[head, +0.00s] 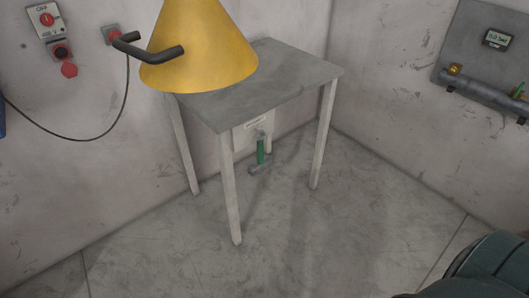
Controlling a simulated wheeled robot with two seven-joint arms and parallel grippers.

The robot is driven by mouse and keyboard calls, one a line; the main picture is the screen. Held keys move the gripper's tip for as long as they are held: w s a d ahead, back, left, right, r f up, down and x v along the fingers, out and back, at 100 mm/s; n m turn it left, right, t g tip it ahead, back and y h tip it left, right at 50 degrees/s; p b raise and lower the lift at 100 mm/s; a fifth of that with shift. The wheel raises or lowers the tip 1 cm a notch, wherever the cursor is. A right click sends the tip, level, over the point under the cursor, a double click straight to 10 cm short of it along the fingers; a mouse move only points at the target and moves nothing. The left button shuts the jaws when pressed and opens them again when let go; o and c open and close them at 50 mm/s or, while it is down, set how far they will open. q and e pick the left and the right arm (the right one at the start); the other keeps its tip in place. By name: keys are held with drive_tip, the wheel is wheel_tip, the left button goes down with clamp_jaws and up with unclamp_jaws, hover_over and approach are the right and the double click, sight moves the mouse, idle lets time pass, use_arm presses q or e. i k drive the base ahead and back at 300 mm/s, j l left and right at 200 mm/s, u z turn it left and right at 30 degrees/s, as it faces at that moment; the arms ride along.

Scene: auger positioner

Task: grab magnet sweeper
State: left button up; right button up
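I cannot make out a magnet sweeper for certain in the head view. A large yellow cone (200,50) with a black bent handle (150,50) shows at the top, in front of the table's back left part. Its top is cut off by the picture edge. A grey table (275,90) with pale legs stands in the corner, and the visible part of its top is bare. Neither of my grippers is in view.
A green-handled fitting (261,150) shows low beneath the table. A switch box (47,20) and a cable are on the left wall. A panel with a gauge (497,39) and pipe hangs on the right wall. The floor (300,250) before the table is clear.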

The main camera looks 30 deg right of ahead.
sight(262, 163)
drive_tip(key=i+l+u, duration=0.1)
drive_tip(key=l, duration=0.5)
drive_tip(key=i+l, duration=0.25)
drive_tip(key=l, duration=0.4)
drive_tip(key=i+l+u, duration=0.15)
drive_tip(key=l, duration=0.45)
drive_tip(key=i+l+u, duration=0.1)
drive_tip(key=l, duration=0.55)
drive_tip(key=i+l, duration=0.2)
drive_tip(key=l, duration=0.45)
drive_tip(key=i+l+u, duration=0.15)
drive_tip(key=l, duration=0.5)
drive_tip(key=l+u, duration=0.1)
drive_tip(key=l, duration=0.55)
